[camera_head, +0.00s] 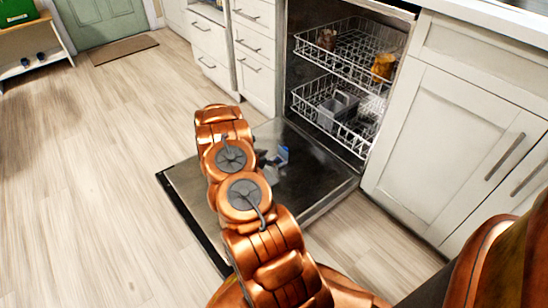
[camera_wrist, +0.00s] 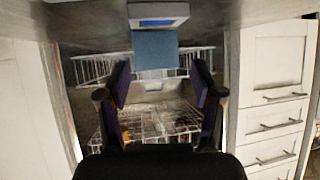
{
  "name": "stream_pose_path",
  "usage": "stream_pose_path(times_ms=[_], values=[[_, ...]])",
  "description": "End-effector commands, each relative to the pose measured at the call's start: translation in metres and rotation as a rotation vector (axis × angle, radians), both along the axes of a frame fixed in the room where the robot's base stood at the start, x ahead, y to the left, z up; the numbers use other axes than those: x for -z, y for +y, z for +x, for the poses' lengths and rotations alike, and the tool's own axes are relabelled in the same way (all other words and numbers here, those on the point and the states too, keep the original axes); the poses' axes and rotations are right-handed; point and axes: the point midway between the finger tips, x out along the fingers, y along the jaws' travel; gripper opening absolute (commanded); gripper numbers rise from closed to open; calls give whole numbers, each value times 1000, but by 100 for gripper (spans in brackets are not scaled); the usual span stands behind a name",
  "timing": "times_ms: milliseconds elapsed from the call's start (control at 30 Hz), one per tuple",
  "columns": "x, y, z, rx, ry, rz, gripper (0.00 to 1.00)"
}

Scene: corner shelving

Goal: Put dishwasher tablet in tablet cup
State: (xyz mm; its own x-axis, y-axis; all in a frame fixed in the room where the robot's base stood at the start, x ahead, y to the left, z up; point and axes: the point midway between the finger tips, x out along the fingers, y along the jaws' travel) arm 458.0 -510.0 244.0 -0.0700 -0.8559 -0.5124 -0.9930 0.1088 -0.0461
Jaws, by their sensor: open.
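My gripper (camera_wrist: 160,72) is open in the wrist view, with its two dark fingers wide apart and nothing between them. A pale grey tablet cup (camera_wrist: 140,11) is on the dishwasher door at the top of the wrist view, beyond the fingertips. A bright blue patch inside its frame looks like the tablet (camera_wrist: 158,22), though its shape is too small to be sure. A flat blue-grey square, seemingly the cup's lid (camera_wrist: 155,50), adjoins the cup. In the head view the cup shows as a small blue and white patch (camera_head: 281,156), and my arm hides most of the gripper.
The dishwasher door (camera_head: 320,185) is folded down flat. Two wire racks hold dishes: the upper rack (camera_head: 345,52) and the lower rack (camera_head: 312,98). Drawers (camera_head: 254,62) flank it at left, a cabinet (camera_head: 448,130) at right. The floor (camera_head: 95,150) at left is clear.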

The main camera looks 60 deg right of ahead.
Motion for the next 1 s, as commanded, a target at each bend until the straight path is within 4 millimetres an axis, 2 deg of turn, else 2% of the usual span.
stream_pose_path(times_ms=[100,400,633,1000], values=[[-10,20,1,-2,2,5,66],[-33,58,5,-2,2,2,66],[-40,69,5,0,0,2,66],[-40,69,5,0,1,2,66]])
